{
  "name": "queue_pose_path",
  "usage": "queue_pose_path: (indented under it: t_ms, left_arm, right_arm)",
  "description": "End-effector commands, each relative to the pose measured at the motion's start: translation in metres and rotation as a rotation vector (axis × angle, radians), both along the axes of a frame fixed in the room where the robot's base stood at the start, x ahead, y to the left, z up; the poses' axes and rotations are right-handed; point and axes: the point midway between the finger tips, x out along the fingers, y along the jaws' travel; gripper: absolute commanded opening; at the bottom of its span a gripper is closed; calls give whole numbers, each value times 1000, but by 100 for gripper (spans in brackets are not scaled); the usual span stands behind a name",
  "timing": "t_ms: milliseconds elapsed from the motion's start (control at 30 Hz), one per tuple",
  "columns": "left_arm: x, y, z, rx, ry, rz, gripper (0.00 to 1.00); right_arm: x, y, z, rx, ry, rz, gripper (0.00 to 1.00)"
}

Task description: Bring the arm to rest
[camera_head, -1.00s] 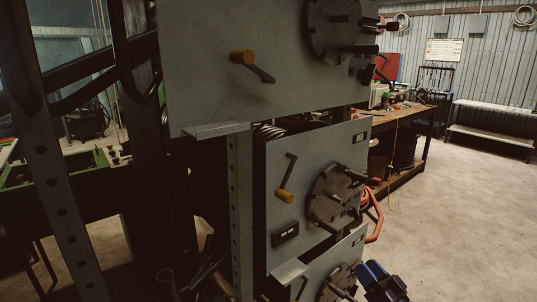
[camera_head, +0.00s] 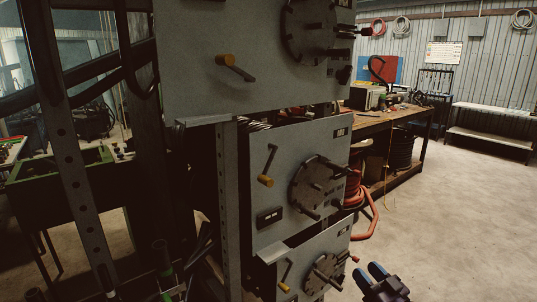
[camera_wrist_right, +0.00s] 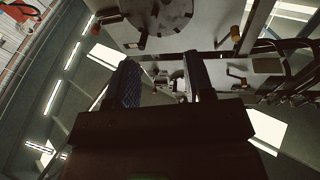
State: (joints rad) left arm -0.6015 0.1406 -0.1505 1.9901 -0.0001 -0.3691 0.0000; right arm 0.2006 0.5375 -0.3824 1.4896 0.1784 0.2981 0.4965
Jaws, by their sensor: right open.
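My right gripper (camera_head: 372,278) shows at the lower edge of the head view, right of the lowest grey panel, with blue fingertip pads. It is open and empty, apart from the panels. In the right wrist view my right gripper (camera_wrist_right: 162,78) has its two dark fingers spread, with only background machinery seen between them. My left gripper is not in view.
A workbench (camera_head: 380,122) stands behind. The concrete floor at right (camera_head: 460,210) is clear.

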Motion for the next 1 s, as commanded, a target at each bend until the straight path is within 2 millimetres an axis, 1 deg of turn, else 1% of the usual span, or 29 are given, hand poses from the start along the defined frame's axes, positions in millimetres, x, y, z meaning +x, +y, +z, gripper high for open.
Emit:
queue_pose_path:
  t_ms: [67, 167, 267, 367, 467, 500, 567, 600, 800, 900, 1000]
  left_arm:
    - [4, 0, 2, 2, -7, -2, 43]
    - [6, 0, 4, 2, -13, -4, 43]
    - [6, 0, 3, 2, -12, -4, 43]
    - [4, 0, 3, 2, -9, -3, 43]
    - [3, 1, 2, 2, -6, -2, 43]
    - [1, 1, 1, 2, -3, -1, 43]
    - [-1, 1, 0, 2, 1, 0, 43]
    - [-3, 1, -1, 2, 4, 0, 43]
    - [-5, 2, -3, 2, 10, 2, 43]
    - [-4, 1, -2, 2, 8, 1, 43]
    - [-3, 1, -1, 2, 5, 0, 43]
  right_arm:
    - [-2, 7, 2, -73, 7, -31, 48]
    - [-13, 13, -6, -166, 38, -78, 48]
    - [-33, 16, -21, -257, 90, -129, 48]
    - [-61, 16, -40, -332, 159, -177, 48]
    - [-94, 12, -60, -389, 240, -222, 48]
    - [-108, 10, -68, -405, 275, -239, 48]
    - [-131, 6, -79, -422, 328, -264, 48]
    - [-146, 3, -86, -429, 362, -281, 48]
    - [-220, -12, -117, -395, 518, -361, 48]
    - [-253, -18, -132, -369, 579, -392, 48]
    - [-278, -21, -147, -357, 636, -410, 48]
